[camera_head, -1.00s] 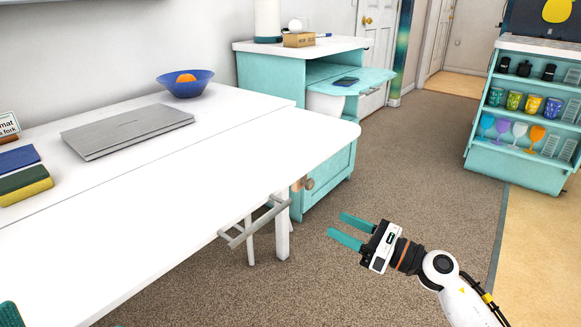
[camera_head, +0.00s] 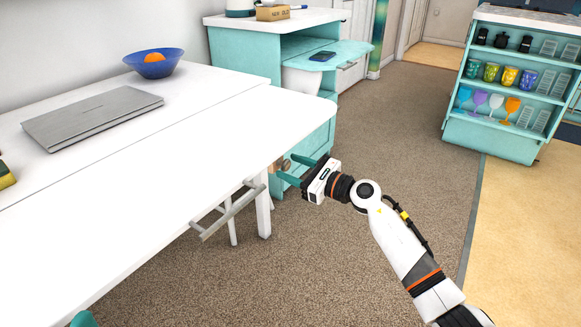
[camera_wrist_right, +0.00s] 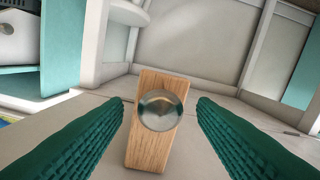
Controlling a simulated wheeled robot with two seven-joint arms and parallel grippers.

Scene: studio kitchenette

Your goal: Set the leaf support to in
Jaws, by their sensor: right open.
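The leaf support appears as a wooden bar with a round metallic knob (camera_wrist_right: 158,112) in the right wrist view, under the white table leaf (camera_head: 290,112). In the head view only a small part of the wood (camera_head: 283,164) shows at the leaf's edge, partly hidden by my gripper. My right gripper (camera_head: 291,169) is open, its teal fingers pointing at the support. In the right wrist view the knob sits between the two fingers, with clear gaps on both sides. A teal tip (camera_head: 83,319) at the bottom edge of the head view seems to be my left gripper; its jaws cannot be made out.
A teal cabinet (camera_head: 245,55) stands behind the leaf's far end. A laptop (camera_head: 92,117) and a blue bowl (camera_head: 154,66) with an orange lie on the table. The carpet to the right is open.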

